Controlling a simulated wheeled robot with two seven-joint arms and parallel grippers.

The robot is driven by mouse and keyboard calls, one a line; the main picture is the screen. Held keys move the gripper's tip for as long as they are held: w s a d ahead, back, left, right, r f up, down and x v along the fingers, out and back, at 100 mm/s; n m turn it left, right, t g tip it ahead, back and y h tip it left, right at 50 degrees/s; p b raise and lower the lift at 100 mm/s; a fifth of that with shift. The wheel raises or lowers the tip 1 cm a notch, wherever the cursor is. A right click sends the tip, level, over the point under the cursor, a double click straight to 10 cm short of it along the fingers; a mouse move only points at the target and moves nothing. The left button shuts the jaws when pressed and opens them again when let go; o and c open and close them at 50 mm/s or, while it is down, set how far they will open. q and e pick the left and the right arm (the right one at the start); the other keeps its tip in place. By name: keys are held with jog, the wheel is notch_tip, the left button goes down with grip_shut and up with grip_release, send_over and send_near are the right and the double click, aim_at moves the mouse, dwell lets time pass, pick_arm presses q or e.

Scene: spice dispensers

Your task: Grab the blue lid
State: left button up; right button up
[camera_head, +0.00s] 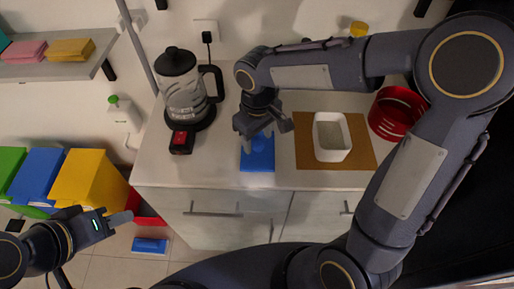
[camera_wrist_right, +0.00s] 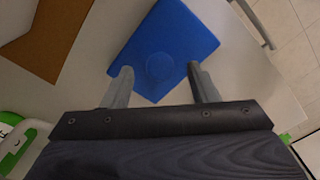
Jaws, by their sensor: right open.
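The blue lid (camera_head: 258,155) lies flat on the white counter, between the kettle and the brown mat. It is a flat blue rectangle, and in the right wrist view the lid (camera_wrist_right: 165,45) shows a round raised knob in its middle. My right gripper (camera_head: 264,128) is above the lid's far part in the head view. In the right wrist view its two fingers (camera_wrist_right: 162,80) are apart, one on each side of the knob, with nothing held. I cannot tell whether they touch the lid. My left gripper (camera_head: 120,218) is low at the left, away from the counter; its finger gap is unclear.
A glass kettle (camera_head: 185,95) with a black handle stands left of the lid. A white container (camera_head: 331,136) sits on a brown mat (camera_head: 304,152) at the right, beside a red basket (camera_head: 395,112). Coloured bins (camera_head: 85,180) stand at the lower left.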

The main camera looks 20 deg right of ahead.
jog(key=shift+f, duration=0.55)
jog(key=c, duration=1.1)
jog(key=shift+o, duration=0.2)
jog(key=shift+r, duration=0.15)
